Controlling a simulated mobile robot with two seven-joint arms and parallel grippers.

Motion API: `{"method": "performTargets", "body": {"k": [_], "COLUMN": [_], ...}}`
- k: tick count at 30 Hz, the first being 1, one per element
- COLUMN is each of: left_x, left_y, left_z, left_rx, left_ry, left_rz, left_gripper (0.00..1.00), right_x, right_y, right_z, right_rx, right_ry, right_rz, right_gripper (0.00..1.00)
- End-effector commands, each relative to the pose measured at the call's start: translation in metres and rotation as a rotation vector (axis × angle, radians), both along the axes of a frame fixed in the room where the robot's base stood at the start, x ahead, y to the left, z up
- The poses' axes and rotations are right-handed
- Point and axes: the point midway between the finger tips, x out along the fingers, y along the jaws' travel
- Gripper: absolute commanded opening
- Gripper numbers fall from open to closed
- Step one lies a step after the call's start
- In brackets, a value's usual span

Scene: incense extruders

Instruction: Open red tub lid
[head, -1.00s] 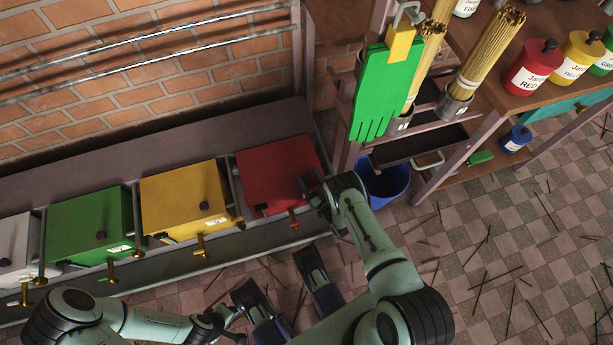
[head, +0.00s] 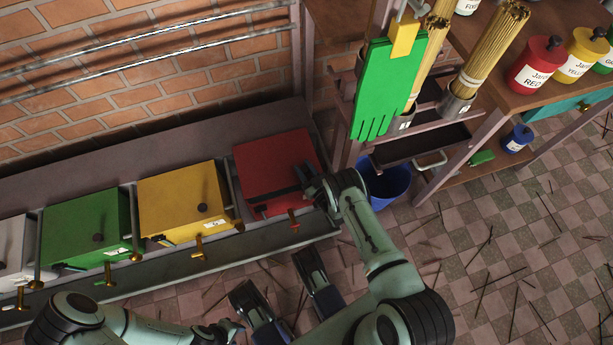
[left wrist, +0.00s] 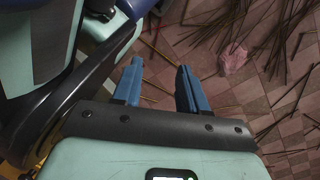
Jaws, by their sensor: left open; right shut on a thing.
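The red tub (head: 270,207) is the rightmost of the row of tubs along the wall in the head view. Its red lid (head: 268,160) has a dark band along its front edge, which looks like a narrow gap above the tub's front. My right gripper (head: 314,185) is at the lid's front right and is shut on what appears to be its knob; the fingers hide the knob. My left gripper (head: 277,275) is open and empty in front of the tubs, low in the picture. Its two blue fingers also show apart in the left wrist view (left wrist: 159,70).
Yellow (head: 180,195) and green (head: 82,225) tubs stand left of the red one. A blue bucket (head: 392,185) stands close right of my right gripper. A green glove (head: 385,85) hangs above it. Thin sticks litter the tiled floor (head: 480,230).

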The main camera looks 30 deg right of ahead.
Motion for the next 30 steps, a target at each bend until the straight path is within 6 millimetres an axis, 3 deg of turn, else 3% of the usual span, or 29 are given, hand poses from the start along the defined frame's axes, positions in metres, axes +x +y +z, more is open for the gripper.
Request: {"method": "performTargets", "body": {"k": [3,11,12,14,15,30], "left_x": [-0.0116,-0.0128,-0.0127,-0.0126,-0.0125,-0.0121], "left_y": [0.0010,0.0013,0.0012,0.0012,0.0012,0.0011], "left_z": [-0.0060,-0.0051,-0.0051,-0.0051,-0.0051,-0.0046], "left_rx": [-0.003,-0.003,-0.003,-0.003,-0.003,-0.003], "left_ry": [0.039,0.043,0.042,0.042,0.042,0.040], "left_rz": [0.004,0.005,0.004,0.004,0.004,0.003], "left_gripper": [0.43,0.43,0.43,0.43,0.43,0.43], "right_x": [0.0117,0.0126,0.0125,0.0125,0.0125,0.0110], "right_y": [-0.0025,-0.0028,-0.0028,-0.0028,-0.0028,-0.0026], "right_z": [0.0001,0.0008,0.0009,0.0009,0.0009,0.0003], "right_rx": [0.001,0.001,0.001,0.001,0.001,0.000], "right_ry": [-0.001,0.002,0.002,0.002,0.002,0.003], "right_rz": [0.000,0.000,0.000,0.000,0.000,0.000], "right_gripper": [0.00,0.00,0.38,0.58,0.60,0.60]}}
